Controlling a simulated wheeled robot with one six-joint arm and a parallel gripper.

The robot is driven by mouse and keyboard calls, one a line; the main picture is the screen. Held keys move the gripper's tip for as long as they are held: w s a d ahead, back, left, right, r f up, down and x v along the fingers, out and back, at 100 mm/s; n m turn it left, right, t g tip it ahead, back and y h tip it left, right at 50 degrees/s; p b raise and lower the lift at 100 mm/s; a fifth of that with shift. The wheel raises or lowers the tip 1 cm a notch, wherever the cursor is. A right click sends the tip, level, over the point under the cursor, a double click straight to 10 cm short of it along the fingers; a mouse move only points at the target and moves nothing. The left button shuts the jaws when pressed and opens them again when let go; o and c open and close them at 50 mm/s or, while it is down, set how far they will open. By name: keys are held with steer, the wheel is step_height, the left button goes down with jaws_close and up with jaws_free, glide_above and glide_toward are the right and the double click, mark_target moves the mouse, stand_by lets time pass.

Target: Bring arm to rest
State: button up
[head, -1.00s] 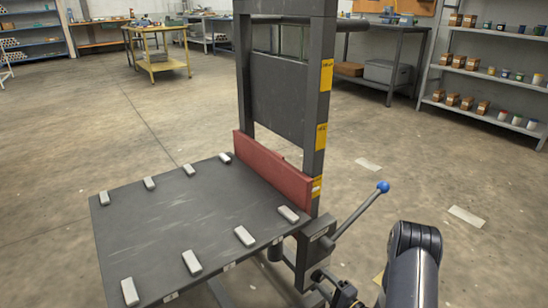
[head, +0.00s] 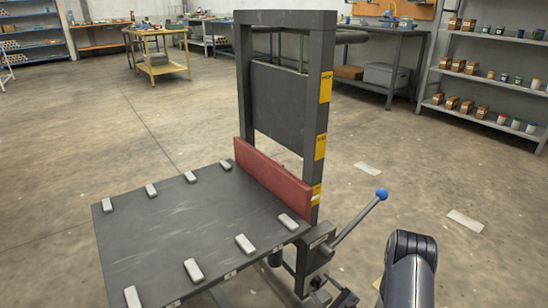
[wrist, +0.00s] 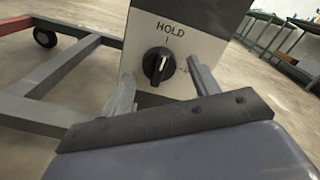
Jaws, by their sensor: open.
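My gripper (wrist: 162,78) is open in the wrist view, with one finger on each side of a black rotary knob (wrist: 157,65). I cannot tell whether the fingers touch the knob; nothing appears clamped. In the head view my dark arm link (head: 408,265) rises at the lower right, and I cannot make out the gripper there.
The press frame (head: 317,150) stands upright with a red bar (head: 275,182) across it. Its dark bed (head: 175,235) carries several pale blocks. A lever with a blue ball (head: 381,195) juts out near my arm.

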steer(key=m+p, duration=0.2)
steer(key=m, duration=0.3)
steer(key=shift+a+m+p, duration=0.1)
steer(key=shift+m+p, duration=0.55)
steer(key=shift+m, duration=0.35)
steer(key=shift+s, duration=0.1)
